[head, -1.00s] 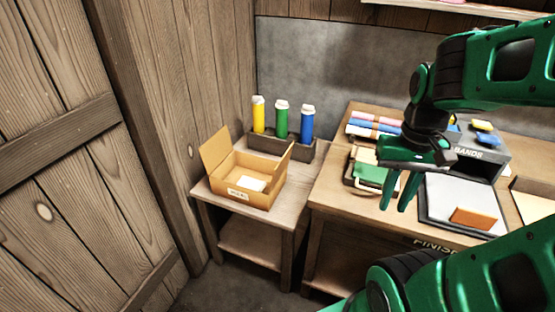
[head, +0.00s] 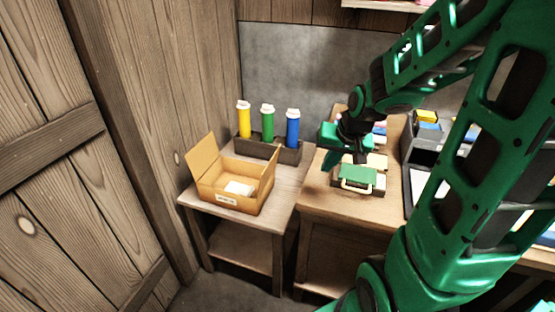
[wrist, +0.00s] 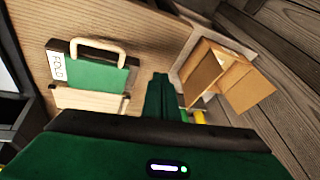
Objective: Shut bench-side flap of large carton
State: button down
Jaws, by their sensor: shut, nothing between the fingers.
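The large carton (head: 228,197) is a brown open box on the small side table. Its bench-side flap (head: 268,174) stands up along its right side. The opposite flap (head: 204,156) also stands up, tilted outward on the left. A white item (head: 239,188) lies inside. My gripper (head: 328,166) is shut and empty, above the left end of the bench, to the right of the carton and apart from it. In the wrist view the closed fingers (wrist: 160,80) point forward, with the carton (wrist: 250,88) beyond to the right.
A dark rack (head: 285,153) with yellow, green and blue bottles stands behind the carton. A wooden wall (head: 140,110) rises on the left.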

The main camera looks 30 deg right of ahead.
jog(key=w+a+f+m+t+y, duration=0.1)
jog(key=w+a+f+t, duration=0.15)
jog(key=w, duration=0.75)
send_over(269, 171)
jog(key=s+d, duration=0.2)
jog(key=d, duration=0.1)
jog(key=shift+f, duration=3.3)
jog(key=shift+t, duration=0.35)
jog(key=shift+d, duration=0.1)
